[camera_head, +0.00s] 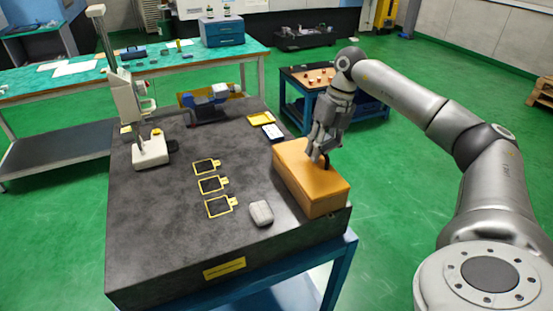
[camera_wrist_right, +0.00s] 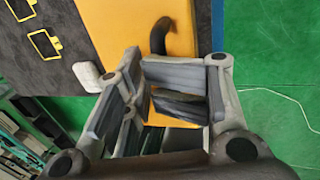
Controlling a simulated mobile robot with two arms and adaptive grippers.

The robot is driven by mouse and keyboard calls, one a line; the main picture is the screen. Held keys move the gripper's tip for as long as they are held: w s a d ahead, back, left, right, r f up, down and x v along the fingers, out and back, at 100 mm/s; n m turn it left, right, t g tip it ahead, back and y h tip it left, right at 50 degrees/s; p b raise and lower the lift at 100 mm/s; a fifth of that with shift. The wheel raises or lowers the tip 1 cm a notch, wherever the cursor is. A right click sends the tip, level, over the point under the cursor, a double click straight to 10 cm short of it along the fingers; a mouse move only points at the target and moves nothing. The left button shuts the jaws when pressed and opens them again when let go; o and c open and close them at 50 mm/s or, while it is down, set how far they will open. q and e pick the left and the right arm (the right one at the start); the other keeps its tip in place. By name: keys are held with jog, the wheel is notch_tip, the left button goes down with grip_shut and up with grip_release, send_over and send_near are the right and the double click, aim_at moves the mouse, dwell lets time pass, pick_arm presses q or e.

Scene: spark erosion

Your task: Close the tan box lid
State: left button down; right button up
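The tan box (camera_head: 302,190) stands at the right edge of the dark tabletop. Its top looks flat and level, with no raised lid visible in the head view. A black curved handle (camera_wrist_right: 160,36) stands up from the tan top (camera_wrist_right: 120,30) in the right wrist view. My right gripper (camera_head: 318,152) points down over the box top, close to the handle. Its fingers (camera_wrist_right: 165,105) look spread apart, with tan surface showing between them and nothing held. The handle lies beyond the fingers, not between them. Contact with the box cannot be told. My left gripper is out of view.
A grey rounded object (camera_head: 261,213) lies left of the box, near several yellow-framed pieces (camera_head: 211,185). A white device (camera_head: 151,150) and a blue-grey vise-like tool (camera_head: 207,98) stand farther away. A small blue table (camera_head: 310,80) with parts stands behind.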

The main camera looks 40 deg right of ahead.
jog(key=shift+p+v, duration=1)
jog(key=shift+p, duration=0.05)
notch_tip(320, 180, up, 5)
jog(key=p, duration=0.4)
jog(key=shift+a+p, duration=0.1)
jog(key=shift+p, duration=0.25)
